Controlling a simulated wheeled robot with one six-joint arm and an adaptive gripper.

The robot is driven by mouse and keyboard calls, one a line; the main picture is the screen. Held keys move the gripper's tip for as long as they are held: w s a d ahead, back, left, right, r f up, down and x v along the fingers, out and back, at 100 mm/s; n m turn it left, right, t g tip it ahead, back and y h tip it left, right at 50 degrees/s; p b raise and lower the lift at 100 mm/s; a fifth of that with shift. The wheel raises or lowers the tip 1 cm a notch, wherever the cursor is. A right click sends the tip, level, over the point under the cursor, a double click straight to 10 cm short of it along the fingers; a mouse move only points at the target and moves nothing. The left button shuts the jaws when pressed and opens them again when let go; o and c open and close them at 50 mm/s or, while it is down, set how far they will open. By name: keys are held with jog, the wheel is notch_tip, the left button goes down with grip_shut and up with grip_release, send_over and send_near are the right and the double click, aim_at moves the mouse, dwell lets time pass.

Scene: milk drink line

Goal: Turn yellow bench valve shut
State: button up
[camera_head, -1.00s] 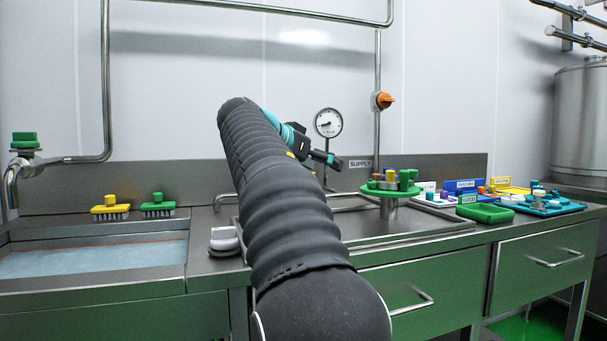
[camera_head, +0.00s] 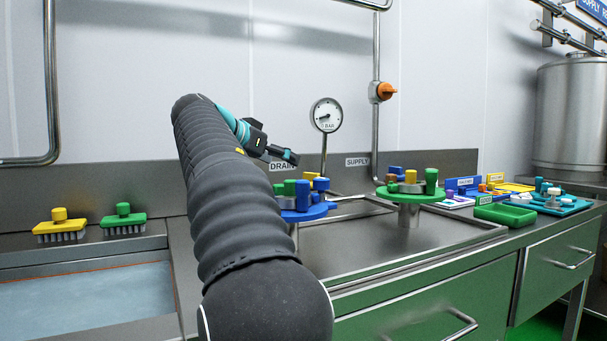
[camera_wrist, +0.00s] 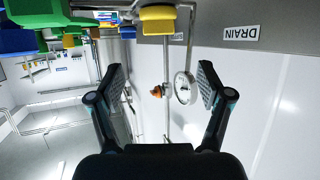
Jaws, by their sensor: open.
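My gripper (camera_wrist: 160,72) is open and empty in the wrist view, its two fingers spread apart. In the head view its dark end (camera_head: 283,154) is above the blue round stand (camera_head: 306,213). A yellow block-shaped piece (camera_wrist: 158,18) shows at the top of the upside-down wrist view, beyond the fingers and not between them; I cannot tell whether it is the yellow bench valve. Another yellow piece (camera_head: 411,177) stands on the green round stand (camera_head: 405,196). My arm hides part of the bench in the head view.
An orange valve (camera_head: 386,91) sits on the wall pipe, right of the pressure gauge (camera_head: 326,115). Yellow (camera_head: 59,228) and green (camera_head: 124,220) brushes stand behind the basin at left. A green tray (camera_head: 505,214) lies at right. The bench's front middle is clear.

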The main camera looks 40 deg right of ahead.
aim_at(311, 174)
jog(key=x, duration=1.2)
jog(key=shift+s+d+f, duration=0.1)
jog(key=shift+d+f, duration=0.05)
jog(key=shift+d, duration=0.2)
jog(key=c, duration=1.2)
